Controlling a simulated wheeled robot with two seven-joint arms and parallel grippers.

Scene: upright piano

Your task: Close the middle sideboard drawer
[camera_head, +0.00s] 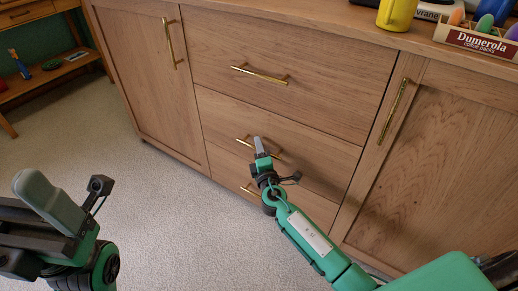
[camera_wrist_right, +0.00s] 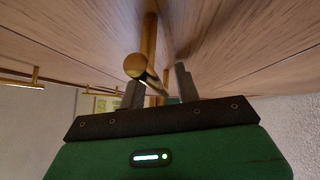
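The wooden sideboard has a stack of three drawers at its middle. The middle drawer (camera_head: 310,155) has a brass bar handle (camera_head: 242,140), partly hidden by my right gripper. Its front looks about flush with the drawer above; a small gap cannot be ruled out. My right gripper (camera_head: 262,150) is at this handle. In the right wrist view its two grey fingers (camera_wrist_right: 159,90) stand apart, with a brass handle bar (camera_wrist_right: 136,66) running between or just above them; contact is unclear. My left gripper (camera_head: 80,195) is at the lower left, fingers apart and empty, away from the sideboard.
The top drawer (camera_head: 310,85) looks shut, and the bottom drawer's handle (camera_head: 250,189) shows low down. Cupboard doors flank the drawers. A yellow mug (camera_head: 397,12) and a Dumerola box (camera_head: 480,40) stand on top. Carpet (camera_head: 180,220) in front is clear.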

